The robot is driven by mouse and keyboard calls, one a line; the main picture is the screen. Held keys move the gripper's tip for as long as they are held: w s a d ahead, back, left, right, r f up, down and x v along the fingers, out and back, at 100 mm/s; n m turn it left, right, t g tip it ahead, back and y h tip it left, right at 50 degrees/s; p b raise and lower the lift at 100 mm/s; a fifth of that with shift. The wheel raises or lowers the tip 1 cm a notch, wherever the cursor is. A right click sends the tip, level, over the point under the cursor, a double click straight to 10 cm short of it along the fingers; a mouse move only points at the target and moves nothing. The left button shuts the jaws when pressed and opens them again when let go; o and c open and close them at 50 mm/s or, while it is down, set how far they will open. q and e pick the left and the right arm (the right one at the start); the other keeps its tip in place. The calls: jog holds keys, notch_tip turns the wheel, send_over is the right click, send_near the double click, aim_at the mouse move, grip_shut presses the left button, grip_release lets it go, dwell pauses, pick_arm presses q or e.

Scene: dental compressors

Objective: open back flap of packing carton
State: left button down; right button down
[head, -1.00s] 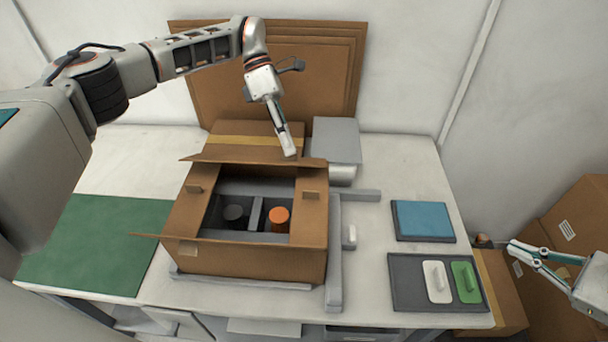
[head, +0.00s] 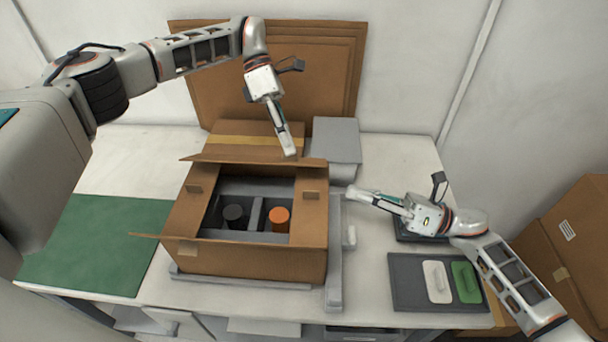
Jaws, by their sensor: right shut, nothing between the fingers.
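The brown packing carton (head: 250,262) stands on the table with its top open. Its back flap (head: 235,160) shows as a narrow strip along the far edge. The side flaps (head: 192,205) hang at the left and right of the opening. Inside are a dark round part (head: 233,212) and an orange-capped part (head: 279,214) between grey dividers. My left gripper (head: 290,152) points down with its tips at the back flap's right part; the fingers look close together, and whether they grip the flap is unclear. My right gripper (head: 352,192) is shut and empty, right of the carton.
A taped brown box (head: 257,139) and a grey box (head: 336,138) stand behind the carton. Flat cardboard (head: 290,60) leans on the wall. A grey frame (head: 335,285) borders the carton. A dark tray (head: 407,298) lies right, a green mat (head: 95,245) left.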

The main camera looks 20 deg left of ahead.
jog(key=shift+g, duration=0.5)
jog(key=a+r, duration=0.1)
jog(key=a, duration=0.3)
jog(key=a+r, duration=0.1)
jog(key=a, duration=0.3)
jog(key=s+a+r, duration=0.1)
jog(key=a, duration=0.3)
jog(key=shift+r, duration=0.1)
jog(key=shift+w+r+y, duration=0.3)
jog(key=shift+w+r, duration=0.25)
jog(key=shift+r, duration=0.2)
pick_arm(q)
jog(key=c, duration=2.3)
grip_release()
jog(key=shift+s+f, duration=0.1)
jog(key=shift+c, duration=0.2)
